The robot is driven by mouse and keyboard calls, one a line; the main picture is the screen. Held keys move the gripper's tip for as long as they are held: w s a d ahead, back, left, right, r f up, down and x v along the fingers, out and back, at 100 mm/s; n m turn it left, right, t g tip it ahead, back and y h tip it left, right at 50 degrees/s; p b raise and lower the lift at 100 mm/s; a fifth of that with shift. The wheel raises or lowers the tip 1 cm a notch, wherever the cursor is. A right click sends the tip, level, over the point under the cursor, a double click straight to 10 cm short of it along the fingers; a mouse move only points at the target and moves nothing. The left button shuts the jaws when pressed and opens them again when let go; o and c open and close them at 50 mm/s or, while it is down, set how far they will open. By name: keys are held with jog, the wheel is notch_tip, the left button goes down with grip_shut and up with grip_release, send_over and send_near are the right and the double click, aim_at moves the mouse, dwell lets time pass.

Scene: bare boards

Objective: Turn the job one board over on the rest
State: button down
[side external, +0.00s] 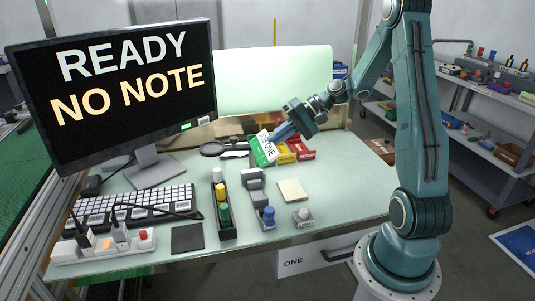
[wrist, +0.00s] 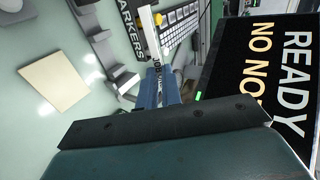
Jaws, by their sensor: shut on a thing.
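The job one board (side external: 262,150), a white and green panel with partly readable lettering, is tilted and held up above the table in the side view. My gripper (side external: 276,137) is shut on its right edge. In the wrist view the board (wrist: 149,34) shows nearly edge-on as a narrow pale strip beyond the blue fingers of my gripper (wrist: 160,86). The rest seems to be the grey stepped stand (side external: 257,194) below the board; the board looks clear of it. The stand also shows in the wrist view (wrist: 103,42). The board's far face is hidden.
A black marker rack (side external: 227,234) stands left of the grey stand. A cream pad (side external: 293,190) and a button (side external: 302,216) lie to its right. Red and yellow bins (side external: 301,149) stand behind. The monitor (side external: 120,90) reads READY, NO NOTE. A keyboard (side external: 135,207) lies left.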

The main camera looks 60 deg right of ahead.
jog(key=shift+r, duration=0.25)
